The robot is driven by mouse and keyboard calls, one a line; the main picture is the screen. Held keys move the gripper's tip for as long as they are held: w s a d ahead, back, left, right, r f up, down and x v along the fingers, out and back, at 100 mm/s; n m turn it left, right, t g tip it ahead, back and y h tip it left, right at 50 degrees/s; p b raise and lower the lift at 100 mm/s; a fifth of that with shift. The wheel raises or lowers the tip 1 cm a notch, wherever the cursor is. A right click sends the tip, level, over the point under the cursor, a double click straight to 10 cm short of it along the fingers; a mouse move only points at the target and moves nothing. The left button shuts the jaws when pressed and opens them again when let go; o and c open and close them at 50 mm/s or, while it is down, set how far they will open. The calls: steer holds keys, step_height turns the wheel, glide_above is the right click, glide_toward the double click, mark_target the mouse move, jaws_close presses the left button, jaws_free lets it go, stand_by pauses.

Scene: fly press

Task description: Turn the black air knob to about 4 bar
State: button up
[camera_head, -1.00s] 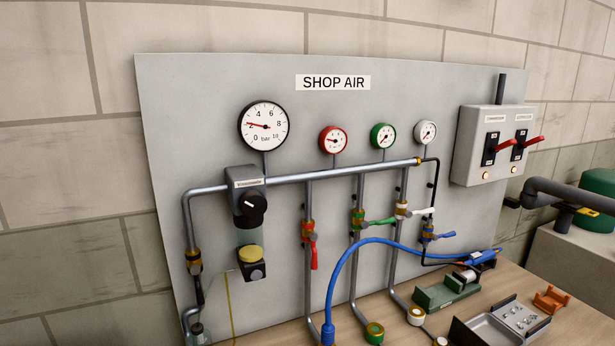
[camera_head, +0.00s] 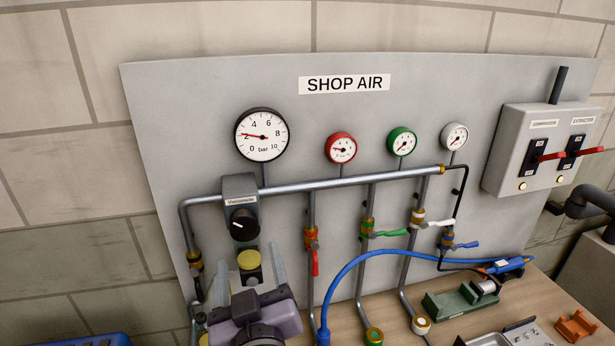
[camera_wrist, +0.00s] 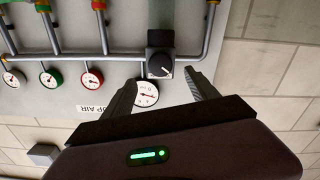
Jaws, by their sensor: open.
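The black air knob (camera_head: 243,224) sits on the front of the regulator (camera_head: 240,190), its white mark pointing to the upper left. The large bar gauge (camera_head: 262,135) above it has its red needle near 2. My gripper (camera_head: 250,270) is open and empty, below and in front of the knob in the head view, with its fingers pointing up. In the wrist view, which is upside down, the knob (camera_wrist: 159,67) shows between and just beyond the open fingertips (camera_wrist: 160,79). I see no contact with the knob. Part of the gauge (camera_wrist: 147,93) shows between the fingers.
A yellow-capped part (camera_head: 249,261) sits below the knob, partly behind my fingers. Red (camera_head: 315,262), green (camera_head: 390,233), white and blue valve handles stand to the right. A blue hose (camera_head: 350,262) arches over the bench. Pipes run around the regulator.

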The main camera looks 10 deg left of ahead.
mark_target(242, 229)
steer(key=x, duration=0.9)
steer(key=shift+w+f+p, duration=0.1)
steer(key=shift+p, duration=0.25)
steer(key=c, duration=1.4)
steer(key=shift+o, duration=0.2)
steer(key=shift+f+b, duration=0.1)
steer(key=shift+b, duration=0.2)
steer(key=shift+b, duration=0.4)
steer(key=b, duration=0.1)
steer(key=m+b, duration=0.1)
steer(key=shift+f+m+b, duration=0.25)
steer(key=shift+m+b, duration=0.05)
steer(key=shift+b, duration=0.1)
steer(key=m+b, duration=0.2)
steer(key=b, duration=0.3)
steer(key=shift+m, duration=0.3)
steer(key=m+b, duration=0.4)
steer(key=b, duration=0.2)
steer(key=shift+a+r, duration=0.1)
steer(key=m+b, duration=0.3)
steer(key=shift+r, duration=0.25)
steer(key=shift+r+m, duration=0.1)
steer(key=shift+m, duration=0.3)
